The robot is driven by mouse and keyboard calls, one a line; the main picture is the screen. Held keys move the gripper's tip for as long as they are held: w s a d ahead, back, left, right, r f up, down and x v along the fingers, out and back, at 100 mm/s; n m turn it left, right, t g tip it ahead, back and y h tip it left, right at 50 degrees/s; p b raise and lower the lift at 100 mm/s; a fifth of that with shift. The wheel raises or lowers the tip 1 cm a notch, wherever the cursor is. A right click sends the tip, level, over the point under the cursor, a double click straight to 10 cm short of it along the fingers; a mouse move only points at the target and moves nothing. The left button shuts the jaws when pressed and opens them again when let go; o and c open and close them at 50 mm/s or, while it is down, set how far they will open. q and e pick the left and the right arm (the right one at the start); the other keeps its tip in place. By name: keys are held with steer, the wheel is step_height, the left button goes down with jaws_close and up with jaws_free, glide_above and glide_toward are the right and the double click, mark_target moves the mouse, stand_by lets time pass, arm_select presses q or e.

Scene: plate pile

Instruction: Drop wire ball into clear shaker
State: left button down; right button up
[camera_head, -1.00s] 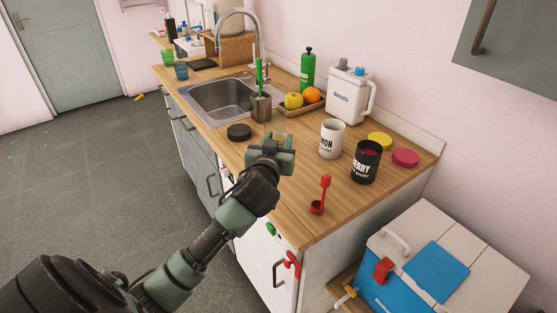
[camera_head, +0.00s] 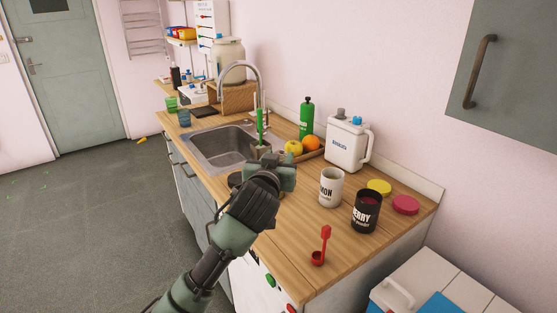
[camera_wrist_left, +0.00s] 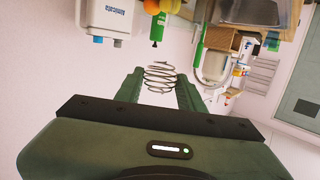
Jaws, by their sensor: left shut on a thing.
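The wire ball (camera_wrist_left: 160,77), a loose coil of thin grey wire, sits between the fingertips of my left gripper (camera_head: 277,168), which is shut on it. The ball is not clear in the head view, where the gripper hangs over the counter near the sink's right end. A clear shaker cannot be surely picked out. A holder with a green-handled brush (camera_head: 260,122) stands just behind the gripper, its lower part mostly hidden. A black disc (camera_head: 235,180) lies on the counter, partly hidden by my left wrist. My right gripper is not in view.
A white cup (camera_head: 331,188), a black cup (camera_head: 366,212), a red scoop (camera_head: 322,247), and yellow (camera_head: 379,187) and red (camera_head: 405,205) lids stand on the right of the wooden counter. A white jug (camera_head: 346,145) and fruit tray are behind. Two tinted cups stand beyond the sink (camera_head: 220,150).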

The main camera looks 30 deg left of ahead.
arm_select(q)
steer(key=w+a+r+p, duration=0.5)
steer(key=w+a+p, duration=0.5)
steer(key=p, duration=0.3)
step_height(320, 180, down, 6)
steer(key=b, duration=0.5)
steer(key=shift+f, duration=0.25)
steer(key=shift+a, duration=0.1)
steer(key=c, duration=0.8)
jaws_free()
steer(key=b+v, duration=0.2)
steer(key=v, duration=0.5)
steer(key=shift+s, duration=0.3)
